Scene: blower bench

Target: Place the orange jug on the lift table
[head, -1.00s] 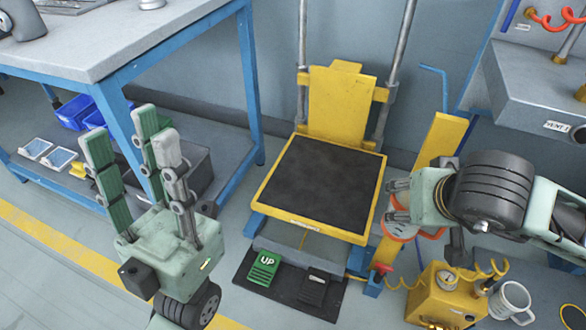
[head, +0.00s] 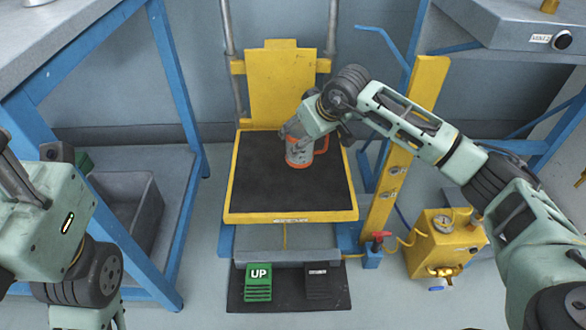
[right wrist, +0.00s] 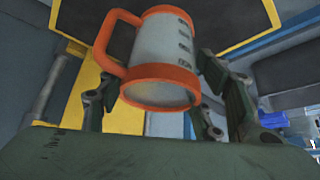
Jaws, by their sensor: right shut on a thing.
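The orange jug (head: 299,154) has a pale body with orange rims and an orange handle. In the head view it is over the black top of the lift table (head: 250,200), toward the back right. My right gripper (head: 291,135) is shut on it, and the right wrist view shows the jug (right wrist: 158,62) between the fingers, handle to the left. I cannot tell whether the jug touches the table top. My left gripper (head: 20,180) is at the left edge, its fingers mostly cut off.
A blue-framed bench (head: 60,60) with a grey bin (head: 130,205) below stands at left. A yellow post (head: 400,165) and a yellow gauge box (head: 445,243) stand right of the lift table. A green UP pedal (head: 258,281) and a black pedal (head: 318,281) lie in front.

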